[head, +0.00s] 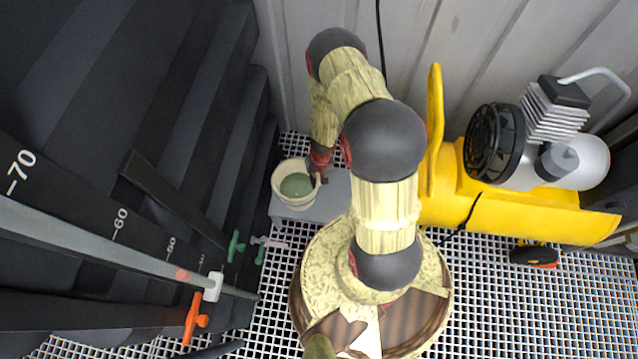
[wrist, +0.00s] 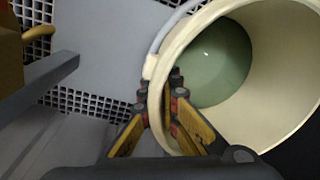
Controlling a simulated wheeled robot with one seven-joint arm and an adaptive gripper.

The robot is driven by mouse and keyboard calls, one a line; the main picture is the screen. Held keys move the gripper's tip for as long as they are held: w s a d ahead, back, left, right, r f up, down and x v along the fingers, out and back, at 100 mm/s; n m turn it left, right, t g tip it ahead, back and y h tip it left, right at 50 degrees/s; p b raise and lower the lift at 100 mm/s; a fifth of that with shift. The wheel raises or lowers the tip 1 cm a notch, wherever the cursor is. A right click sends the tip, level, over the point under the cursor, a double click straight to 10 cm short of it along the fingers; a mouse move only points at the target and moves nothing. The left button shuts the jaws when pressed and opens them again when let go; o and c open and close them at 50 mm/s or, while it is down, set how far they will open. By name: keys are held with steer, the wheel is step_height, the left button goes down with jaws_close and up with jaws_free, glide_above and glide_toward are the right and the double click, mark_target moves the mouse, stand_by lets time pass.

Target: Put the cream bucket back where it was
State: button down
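The cream bucket (head: 279,192) is left of my arm's end in the head view, over the left end of a grey platform (head: 338,190). It holds green liquid (head: 296,185). In the wrist view the bucket (wrist: 285,120) fills the upper right, its mouth open to the camera. My gripper (wrist: 160,102) has one finger inside the bucket and one outside, with the wall between them, closed on the rim. In the head view my gripper (head: 319,178) is at the bucket's right rim. I cannot tell whether the bucket's base touches the platform.
A yellow compressor (head: 455,190) stands right of my arm. Dark tank walls with level marks, a green valve (head: 235,246) and an orange valve (head: 193,320) are at the left. A corrugated wall (head: 290,60) is behind. The white grating floor (head: 500,310) is clear at the lower right.

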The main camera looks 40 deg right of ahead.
mark_target(298, 187)
steer(key=w+f+b, duration=0.3)
steer(key=w+f, duration=0.2)
steer(key=f, duration=0.3)
steer(key=shift+d+f, duration=0.4)
steer(key=shift+f+b, duration=0.15)
steer(key=shift+b, duration=0.25)
steer(key=c, duration=2.1)
jaws_free()
steer(key=shift+c, duration=0.2)
steer(key=shift+o, duration=0.5)
